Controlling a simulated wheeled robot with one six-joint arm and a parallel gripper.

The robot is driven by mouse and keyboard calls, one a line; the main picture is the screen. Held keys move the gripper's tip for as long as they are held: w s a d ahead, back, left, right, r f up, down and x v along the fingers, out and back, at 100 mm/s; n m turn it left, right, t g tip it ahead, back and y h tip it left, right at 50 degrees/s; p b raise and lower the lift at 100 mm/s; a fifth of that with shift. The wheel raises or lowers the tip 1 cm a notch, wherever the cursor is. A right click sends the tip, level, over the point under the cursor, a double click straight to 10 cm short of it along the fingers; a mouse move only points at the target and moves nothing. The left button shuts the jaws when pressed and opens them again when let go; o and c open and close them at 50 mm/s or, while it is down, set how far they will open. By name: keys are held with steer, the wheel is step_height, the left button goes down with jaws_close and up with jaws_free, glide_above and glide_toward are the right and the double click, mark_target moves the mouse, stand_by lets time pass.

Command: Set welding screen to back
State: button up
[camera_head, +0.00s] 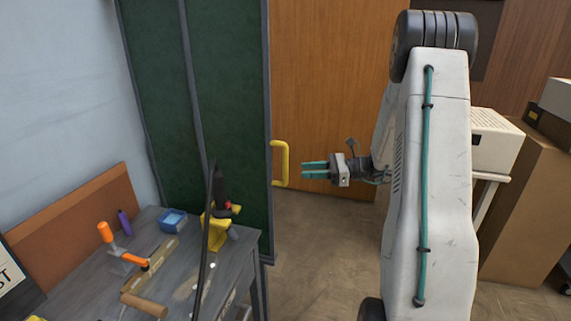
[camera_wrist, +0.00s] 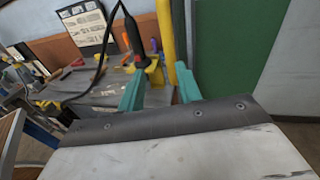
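The welding screen (camera_head: 230,110) is a dark green folding panel in a grey frame, standing behind the workbench on the left in the head view. Its yellow handle (camera_head: 284,163) is on the right edge of the frame. In the wrist view the green panel (camera_wrist: 225,50) is at the right and the yellow handle (camera_wrist: 165,30) stands upright at the top middle. My gripper (camera_head: 304,171) is just right of the handle, with teal fingers pointing left at it. The fingers (camera_wrist: 160,90) are apart with nothing between them, and the handle appears beyond them.
A grey workbench (camera_head: 185,262) with an orange-handled clamp (camera_head: 125,255), a blue box (camera_head: 173,220) and a yellow tool stand (camera_head: 217,228) fills the lower left. Cardboard boxes (camera_head: 525,205) stand at the right. Bare floor (camera_head: 320,240) lies below my gripper.

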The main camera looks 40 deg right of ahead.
steer(key=shift+m+t, duration=0.5)
steer(key=x, duration=0.5)
steer(key=w+d+r+x, duration=0.1)
steer(key=x, duration=0.2)
steer(key=shift+r, duration=0.1)
jaws_close()
